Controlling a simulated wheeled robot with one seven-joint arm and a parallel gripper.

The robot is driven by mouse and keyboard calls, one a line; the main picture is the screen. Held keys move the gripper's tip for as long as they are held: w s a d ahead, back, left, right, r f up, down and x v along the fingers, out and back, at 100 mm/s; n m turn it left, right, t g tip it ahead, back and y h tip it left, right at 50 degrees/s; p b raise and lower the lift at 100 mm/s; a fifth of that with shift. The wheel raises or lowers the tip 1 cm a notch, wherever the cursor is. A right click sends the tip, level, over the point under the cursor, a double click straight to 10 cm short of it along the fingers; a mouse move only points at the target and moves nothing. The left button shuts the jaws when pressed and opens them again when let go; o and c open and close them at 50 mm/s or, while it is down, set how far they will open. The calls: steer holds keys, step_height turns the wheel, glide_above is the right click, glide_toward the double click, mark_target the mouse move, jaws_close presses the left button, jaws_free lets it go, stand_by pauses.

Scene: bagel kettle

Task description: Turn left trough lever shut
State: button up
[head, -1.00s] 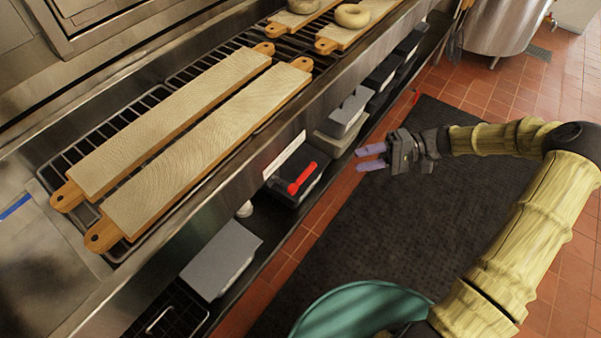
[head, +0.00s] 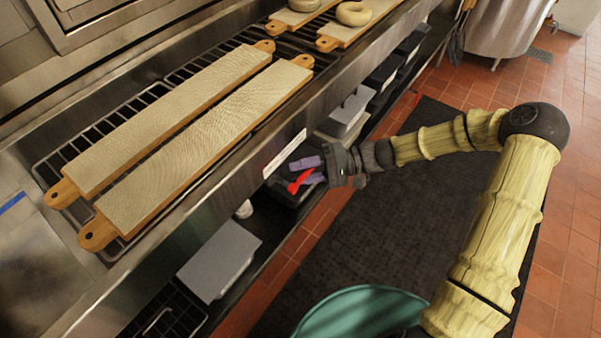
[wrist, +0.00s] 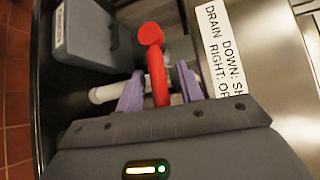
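The red lever (head: 299,182) is below the counter's front edge, in front of a dark box. In the wrist view the red lever (wrist: 157,75) rises from a pale pipe (wrist: 105,94), with its round knob at the top. My gripper (head: 308,172) has its two purple fingers around the lever, one on each side. In the wrist view the gripper (wrist: 158,92) is open, with gaps between the fingers and the lever. The lever's lower end is hidden behind my gripper's body.
A label (wrist: 222,50) with drain wording is on the steel front beside the lever. A grey box (wrist: 85,38) stands on the other side. Boards (head: 200,150) lie on the rack above. A grey-lidded bin (head: 220,260) is on the low shelf.

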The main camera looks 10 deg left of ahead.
steer(key=shift+s+a, duration=0.15)
steer(key=shift+a, duration=0.2)
steer(key=shift+d, duration=0.1)
jaws_close()
steer(key=shift+f, duration=0.1)
